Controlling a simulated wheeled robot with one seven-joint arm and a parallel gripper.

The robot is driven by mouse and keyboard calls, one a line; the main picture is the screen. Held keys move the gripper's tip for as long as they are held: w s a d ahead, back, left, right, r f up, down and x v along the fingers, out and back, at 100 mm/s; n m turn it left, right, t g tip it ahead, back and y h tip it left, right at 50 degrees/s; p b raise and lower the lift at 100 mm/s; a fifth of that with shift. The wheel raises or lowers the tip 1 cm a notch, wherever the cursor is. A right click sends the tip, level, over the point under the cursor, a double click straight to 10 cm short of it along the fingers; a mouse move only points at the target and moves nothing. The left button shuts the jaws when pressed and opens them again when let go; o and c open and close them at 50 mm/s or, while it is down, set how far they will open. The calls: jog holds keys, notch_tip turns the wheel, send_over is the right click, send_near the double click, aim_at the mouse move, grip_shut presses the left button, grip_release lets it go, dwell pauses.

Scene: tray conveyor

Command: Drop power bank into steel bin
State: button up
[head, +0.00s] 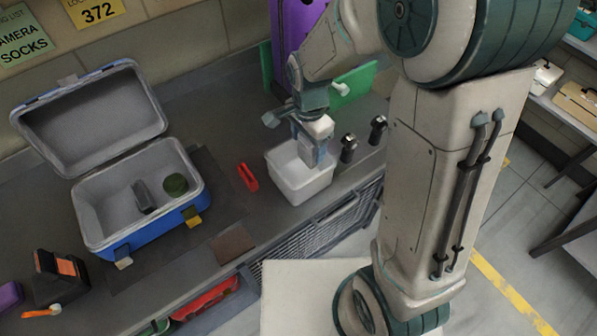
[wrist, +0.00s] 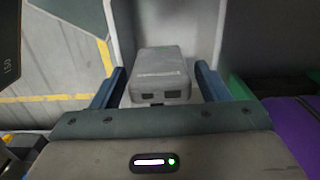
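A pale, open-topped bin (head: 300,190) stands near the front edge of the grey counter. My gripper (head: 312,160) points down into it. In the wrist view, the grey power bank (wrist: 160,72), with ports on its near end, lies between the two blue fingers of my gripper (wrist: 160,70). The fingers are spread, with a narrow gap showing on each side of the power bank. Pale bin walls (wrist: 217,30) show beyond the fingers. In the head view I cannot make out the power bank; the gripper and bin wall hide it.
A blue cooler (head: 150,232) with its lid open stands left, holding a dark item and a green round one. A red object (head: 248,177) lies left of the bin. Two dark cylinders (head: 348,148) (head: 377,130) stand to its right. A purple case (head: 290,30) and green panel (head: 352,85) are behind.

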jog(key=shift+o, duration=0.4)
notch_tip(320, 180, up, 14)
jog(key=shift+b, duration=0.35)
jog(key=shift+f, duration=0.1)
jog(key=s+d+f+n+t, duration=0.1)
jog(key=s+d+n+t, duration=0.2)
jog(key=s+d+n, duration=0.8)
jog(key=shift+s+d, duration=0.35)
jog(key=shift+s, duration=0.6)
